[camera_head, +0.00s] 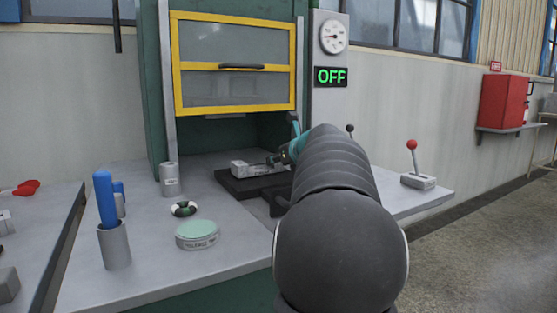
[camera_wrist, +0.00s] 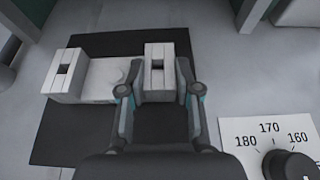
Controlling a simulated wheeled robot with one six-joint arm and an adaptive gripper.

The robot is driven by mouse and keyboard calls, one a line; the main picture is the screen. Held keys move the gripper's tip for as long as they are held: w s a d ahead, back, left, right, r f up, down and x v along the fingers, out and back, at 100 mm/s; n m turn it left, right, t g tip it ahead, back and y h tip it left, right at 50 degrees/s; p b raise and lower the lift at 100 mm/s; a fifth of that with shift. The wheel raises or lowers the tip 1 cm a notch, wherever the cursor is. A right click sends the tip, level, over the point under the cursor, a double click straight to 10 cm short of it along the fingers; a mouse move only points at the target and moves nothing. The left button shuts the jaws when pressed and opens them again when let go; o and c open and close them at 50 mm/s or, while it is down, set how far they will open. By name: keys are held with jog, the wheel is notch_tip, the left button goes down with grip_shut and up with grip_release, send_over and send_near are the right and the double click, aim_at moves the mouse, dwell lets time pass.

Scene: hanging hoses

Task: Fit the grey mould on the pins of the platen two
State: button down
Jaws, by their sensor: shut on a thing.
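The light grey mould (camera_head: 250,169) lies over the dark platen (camera_head: 236,187) inside the press. In the wrist view the mould (camera_wrist: 105,78) shows a flat, pale middle and a raised, slotted block at each end. My gripper (camera_wrist: 157,92) is shut on the right-hand block, with one finger on each side. In the head view my gripper (camera_head: 278,158) is at the mould's right end, partly hidden by my arm. In the wrist view the dark platen (camera_wrist: 70,137) shows around the mould. No pins are visible, and I cannot tell whether the mould is seated or just above the platen.
The press's yellow-framed guard (camera_head: 236,66) is above the work area. The display (camera_head: 330,76) reads OFF below a gauge (camera_head: 333,36). A red-knobbed lever (camera_head: 416,172) stands right. A tin (camera_head: 197,235), ring (camera_head: 184,209) and cup with blue handle (camera_head: 113,245) stand left. A numbered dial (camera_wrist: 290,163) is near my gripper.

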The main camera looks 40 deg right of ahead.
dwell(0.4)
jog(key=c, duration=0.7)
grip_release()
jog(key=shift+f, duration=0.1)
jog(key=v, duration=1.2)
